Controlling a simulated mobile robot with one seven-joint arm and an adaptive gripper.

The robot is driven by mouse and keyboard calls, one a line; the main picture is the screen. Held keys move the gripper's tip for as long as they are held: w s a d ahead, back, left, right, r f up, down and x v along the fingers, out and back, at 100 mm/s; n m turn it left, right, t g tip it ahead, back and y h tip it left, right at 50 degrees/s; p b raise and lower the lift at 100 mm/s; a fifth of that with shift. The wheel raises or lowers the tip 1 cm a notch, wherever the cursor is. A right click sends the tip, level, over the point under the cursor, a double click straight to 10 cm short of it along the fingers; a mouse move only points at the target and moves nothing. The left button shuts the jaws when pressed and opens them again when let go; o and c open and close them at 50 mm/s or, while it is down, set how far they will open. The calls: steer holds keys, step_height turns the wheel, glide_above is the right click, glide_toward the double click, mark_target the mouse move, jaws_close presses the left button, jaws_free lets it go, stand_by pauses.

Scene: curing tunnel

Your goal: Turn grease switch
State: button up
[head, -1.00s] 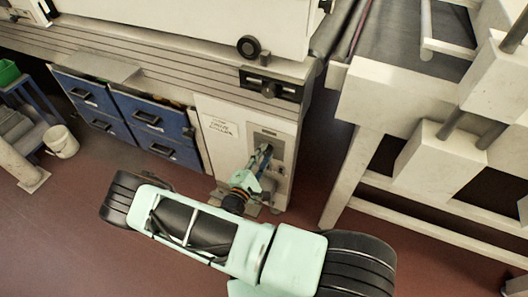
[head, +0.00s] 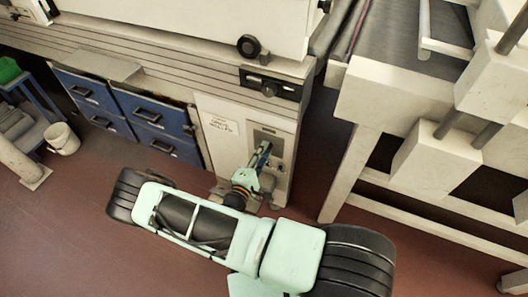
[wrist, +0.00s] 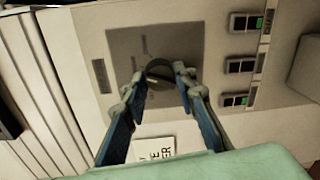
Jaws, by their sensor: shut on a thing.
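The grease switch (wrist: 159,74) is a dark round knob on a grey panel, seen in the wrist view at the top centre. My gripper (wrist: 160,84) has its two fingertips on either side of the knob and is shut on it. In the head view my gripper (head: 262,152) reaches the recessed panel on the front of the cream cabinet (head: 285,185). The knob is hidden there behind the gripper. Small markings around the knob are too blurred to read.
Several rocker switches with green parts, such as one (wrist: 241,66), stand in a column beside the panel. A paper label (head: 220,125) is on the cabinet. Blue drawers (head: 150,119) lie to its left, and a pale machine frame (head: 345,175) stands to the right.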

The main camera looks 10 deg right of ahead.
steer(key=o, duration=1.2)
steer(key=shift+c, duration=0.2)
steer(key=shift+s+a, duration=0.1)
steer(key=v, duration=1.1)
steer(key=shift+s+a, duration=0.2)
steer(key=shift+s, duration=0.15)
